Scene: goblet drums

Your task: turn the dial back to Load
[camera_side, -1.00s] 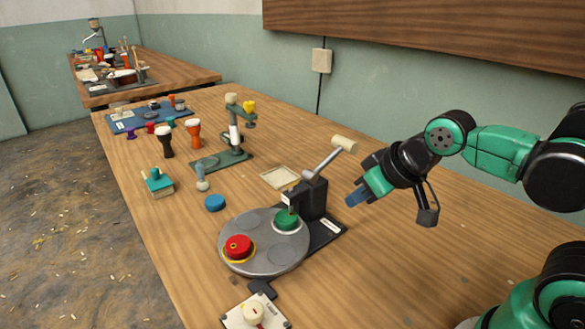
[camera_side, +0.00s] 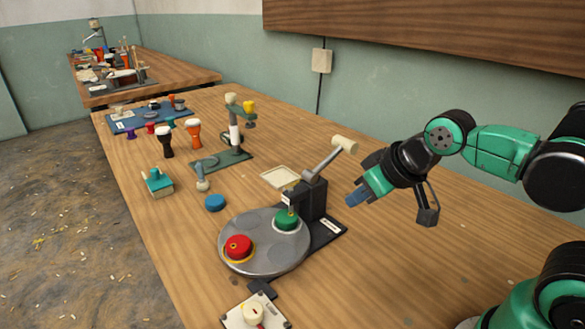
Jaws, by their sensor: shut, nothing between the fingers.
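The dial (camera_side: 252,313) is a cream knob with a red mark on a white plate (camera_side: 236,321) at the bottom edge of the view. The plate's lettering is too small to read, and its lower part is cut off by the frame. My gripper (camera_side: 356,197) is shut and empty. It hangs above the table to the right of the press, well apart from the dial.
A grey round turntable (camera_side: 265,262) carries a red piece (camera_side: 239,247) and a green piece (camera_side: 287,219). A black press with a lever (camera_side: 318,200) stands at its right.

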